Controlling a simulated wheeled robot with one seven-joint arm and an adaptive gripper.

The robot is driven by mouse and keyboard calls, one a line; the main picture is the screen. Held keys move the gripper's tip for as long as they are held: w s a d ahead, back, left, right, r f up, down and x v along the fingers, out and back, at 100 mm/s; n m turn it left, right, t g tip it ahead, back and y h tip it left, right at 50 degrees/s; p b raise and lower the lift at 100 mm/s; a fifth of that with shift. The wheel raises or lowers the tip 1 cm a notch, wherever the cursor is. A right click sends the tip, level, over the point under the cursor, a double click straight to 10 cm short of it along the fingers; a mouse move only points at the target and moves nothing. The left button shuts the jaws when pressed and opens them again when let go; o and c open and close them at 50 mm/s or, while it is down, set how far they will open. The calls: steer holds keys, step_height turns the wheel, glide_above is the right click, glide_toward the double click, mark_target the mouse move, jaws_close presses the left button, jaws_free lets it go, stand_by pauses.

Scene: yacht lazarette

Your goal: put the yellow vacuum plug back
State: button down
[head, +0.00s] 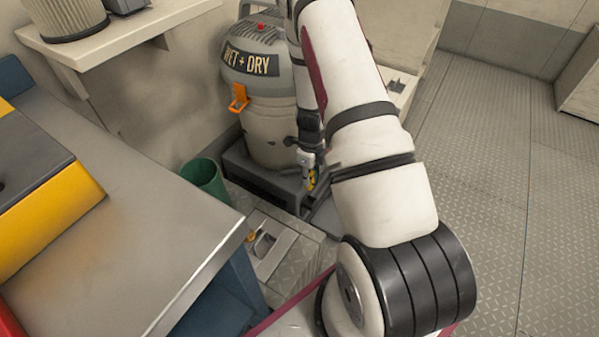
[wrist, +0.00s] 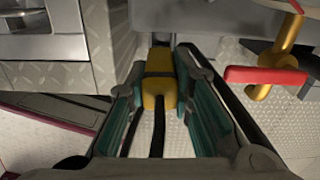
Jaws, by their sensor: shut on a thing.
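The yellow plug (wrist: 159,82) is between the two fingers of my gripper (wrist: 160,98), which is shut on it. A dark cord hangs from the plug toward the camera in the wrist view. In the head view my gripper (head: 310,178) is low beside the base of the grey wet and dry vacuum (head: 268,95), and a small yellow bit of the plug (head: 311,180) shows there. The arm hides part of the vacuum. I cannot make out a socket for the plug in either view.
A metal-topped bench (head: 150,225) with a yellow box (head: 40,190) stands at left. A green bin (head: 205,180) is beside it. A recessed floor latch (head: 265,248) lies in front of the vacuum. In the wrist view a red-handled brass valve (wrist: 270,75) is at right. Open tread-plate floor (head: 490,190) lies at right.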

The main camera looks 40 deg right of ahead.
mark_target(310, 190)
steer(key=shift+s+d+f, duration=0.1)
steer(key=shift+d+f, duration=0.15)
steer(key=shift+f, duration=0.3)
steer(key=shift+f+b, duration=2.25)
steer(key=shift+f, duration=0.45)
steer(key=shift+f+b, duration=0.35)
steer(key=shift+f, duration=0.1)
steer(key=shift+f+b, duration=0.55)
steer(key=shift+f, duration=0.2)
steer(key=shift+f, duration=0.1)
steer(key=shift+f+b, duration=0.4)
steer(key=shift+f, duration=0.1)
steer(key=shift+f, duration=0.15)
steer(key=c, duration=1.3)
jaws_free()
steer(key=shift+c, duration=0.2)
